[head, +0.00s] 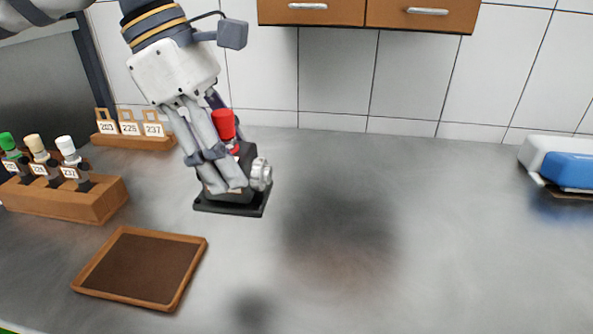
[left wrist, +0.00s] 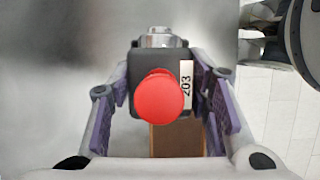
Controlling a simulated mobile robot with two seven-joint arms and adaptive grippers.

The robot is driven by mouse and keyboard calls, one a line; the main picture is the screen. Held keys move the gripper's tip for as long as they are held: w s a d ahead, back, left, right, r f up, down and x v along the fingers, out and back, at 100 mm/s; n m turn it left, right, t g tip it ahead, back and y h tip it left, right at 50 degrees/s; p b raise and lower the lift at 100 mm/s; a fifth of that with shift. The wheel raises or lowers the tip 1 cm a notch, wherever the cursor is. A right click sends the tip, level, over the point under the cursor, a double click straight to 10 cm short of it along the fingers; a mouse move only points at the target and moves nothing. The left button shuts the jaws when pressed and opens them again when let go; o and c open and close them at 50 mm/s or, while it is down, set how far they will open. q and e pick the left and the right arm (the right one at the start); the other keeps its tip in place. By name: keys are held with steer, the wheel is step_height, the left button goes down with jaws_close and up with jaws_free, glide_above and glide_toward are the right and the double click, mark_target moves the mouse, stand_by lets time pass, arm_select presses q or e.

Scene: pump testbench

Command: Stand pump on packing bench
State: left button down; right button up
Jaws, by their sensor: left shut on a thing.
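The pump (head: 223,124) has a red knob on top, a dark body, a metal fitting on its right side and a flat black base. My left gripper (head: 228,178) is shut on the pump's body, with its fingers on both sides. The pump is roughly upright and appears to be held above the grey packing bench (head: 440,240). In the left wrist view the pump (left wrist: 160,96) sits between the purple finger pads, with a white label reading 203. The fingers hide part of the body in the head view.
A brown-framed tray (head: 140,267) lies empty at the front left. Numbered tags stand in a holder (head: 135,141) behind. A blue and white container (head: 565,165) is at the far right. The middle bench is clear.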

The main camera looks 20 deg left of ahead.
arm_select(q)
steer(key=w+d+f, duration=0.2)
steer(key=d+f, duration=0.2)
steer(key=w+d+f+b, duration=0.1)
steer(key=d+f, duration=0.3)
steer(key=w+d+f+b, duration=0.1)
steer(key=w+d+f, duration=0.1)
steer(key=d+f, duration=0.2)
steer(key=shift+w+d, duration=0.2)
steer(key=shift+w, duration=0.1)
steer(key=shift+f, duration=0.3)
steer(key=shift+a, duration=0.1)
arm_select(e)
steer(key=shift+g, duration=0.6)
steer(key=s+f, duration=0.2)
steer(key=s, duration=0.1)
steer(key=shift+f, duration=0.4)
steer(key=shift+w, duration=0.1)
arm_select(q)
steer(key=c, duration=0.8)
jaws_free()
steer(key=shift+f, duration=0.15)
steer(key=shift+c, duration=0.2)
